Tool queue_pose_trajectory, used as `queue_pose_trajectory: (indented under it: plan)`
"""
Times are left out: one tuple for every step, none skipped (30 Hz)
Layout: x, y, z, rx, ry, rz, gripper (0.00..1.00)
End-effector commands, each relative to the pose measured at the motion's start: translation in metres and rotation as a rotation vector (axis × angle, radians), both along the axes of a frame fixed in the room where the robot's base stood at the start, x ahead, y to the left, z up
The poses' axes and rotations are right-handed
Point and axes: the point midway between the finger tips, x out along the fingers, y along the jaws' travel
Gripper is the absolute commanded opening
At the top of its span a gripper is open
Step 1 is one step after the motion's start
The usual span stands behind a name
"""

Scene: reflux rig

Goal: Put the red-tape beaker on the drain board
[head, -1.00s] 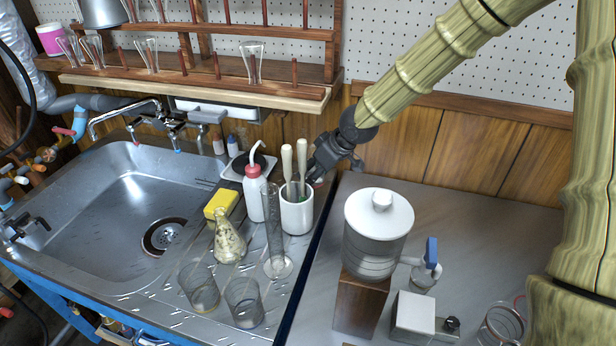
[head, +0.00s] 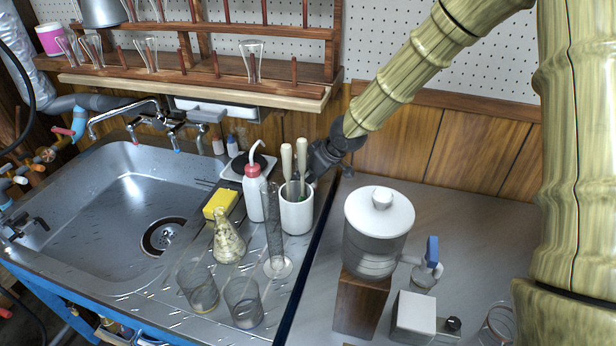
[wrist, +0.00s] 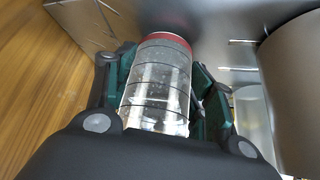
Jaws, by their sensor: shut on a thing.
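My gripper (head: 322,160) is at the back of the counter, beside and partly behind the white pot of tools, near the wooden wall. In the wrist view its green-padded fingers (wrist: 160,88) are shut around the clear red-tape beaker (wrist: 155,97), with the red band at the far end. The beaker is hidden in the head view. The drain board (head: 196,246) is the wet, streaked steel surface right of the sink basin. In the wrist view steel with streaks (wrist: 222,22) lies beyond the beaker; I cannot tell whether they touch.
The white pot (head: 297,214), wash bottle (head: 253,196), tall cylinder (head: 274,235), flask (head: 228,240), yellow sponge (head: 220,204) and two glass beakers (head: 243,303) crowd the drain board. The peg rack (head: 200,80) overhangs the back.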

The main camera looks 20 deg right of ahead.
Motion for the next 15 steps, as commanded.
queue_pose_trajectory:
  plan:
    - [0.0,0.0,-0.0014,-0.001,0.001,0.0,0.27]
    - [0.0,0.0,-0.0022,-0.001,0.001,0.0,0.27]
    - [-0.0001,-0.0001,-0.0027,-0.001,0.001,0.0,0.56]
    - [-0.0001,-0.0001,-0.0022,-0.001,0.001,0.0,0.61]
    - [-0.0001,-0.0001,-0.0022,0.0,0.0,0.0,0.66]
    - [-0.0001,-0.0001,-0.0022,0.0,0.0,0.0,0.74]
    - [-0.0001,-0.0002,-0.0021,0.0,0.0,0.0,0.77]
    - [-0.0001,-0.0002,-0.0021,0.0,0.0,0.0,0.77]
    - [-0.0001,-0.0002,-0.0021,0.0,0.0,0.0,0.77]
    - [-0.0001,-0.0002,-0.0021,0.0,0.0,0.0,0.77]
    - [-0.0001,-0.0002,-0.0021,0.0,0.0,0.0,0.77]
    - [-0.0002,-0.0002,-0.0022,0.0,0.0,0.0,0.77]
    - [-0.0002,-0.0002,-0.0022,0.0,0.0,0.0,0.77]
    - [-0.0002,-0.0002,-0.0022,0.0,0.0,0.0,0.77]
    - [-0.0001,-0.0002,-0.0021,0.0,0.0,0.0,0.77]
